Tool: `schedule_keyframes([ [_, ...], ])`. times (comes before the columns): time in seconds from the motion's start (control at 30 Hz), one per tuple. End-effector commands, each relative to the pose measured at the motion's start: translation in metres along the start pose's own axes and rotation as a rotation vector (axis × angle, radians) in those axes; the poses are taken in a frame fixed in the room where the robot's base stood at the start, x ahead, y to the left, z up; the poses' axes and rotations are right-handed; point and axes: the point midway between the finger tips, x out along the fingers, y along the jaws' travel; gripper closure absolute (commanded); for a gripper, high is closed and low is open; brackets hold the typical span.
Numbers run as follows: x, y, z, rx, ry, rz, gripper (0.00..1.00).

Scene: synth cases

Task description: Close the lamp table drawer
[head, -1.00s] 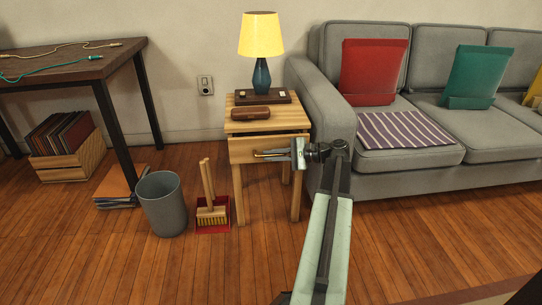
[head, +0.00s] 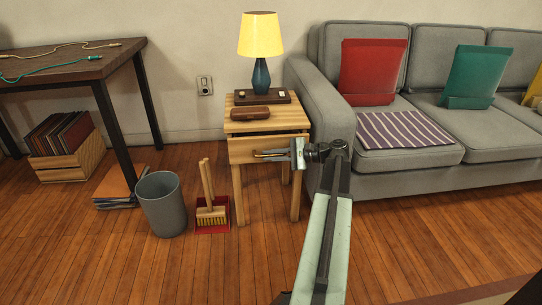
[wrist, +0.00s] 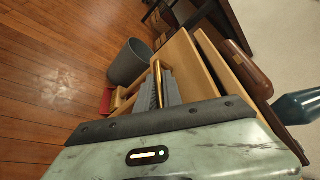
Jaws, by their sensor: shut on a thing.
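The lamp table (head: 267,122) is light wood and stands between the desk and the sofa. Its drawer (head: 240,151) is partly pulled out, with a dark gap below the tabletop. In the wrist view the drawer front (wrist: 183,72) lies beside the tabletop edge. My gripper (head: 280,154) reaches the drawer front from the right and is shut on the brass handle (head: 261,154). In the wrist view the handle (wrist: 158,72) runs between the fingers (wrist: 158,90). The fingers hide part of the handle.
A lit lamp (head: 261,40), a dark base tray and a brown case (head: 250,113) are on the tabletop. A grey bin (head: 162,205) and a brush with a red dustpan (head: 213,212) stand on the floor to the left. The sofa (head: 400,160) is close on the right.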

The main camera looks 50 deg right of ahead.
Motion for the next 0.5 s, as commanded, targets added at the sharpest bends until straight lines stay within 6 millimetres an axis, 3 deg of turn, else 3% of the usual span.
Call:
schedule_keyframes([
  [0.2, 0.001, -0.002, -0.004, 0.000, 0.001, 0.001, 1.00],
  [0.5, 0.014, -0.024, -0.034, 0.000, 0.001, 0.001, 1.00],
])
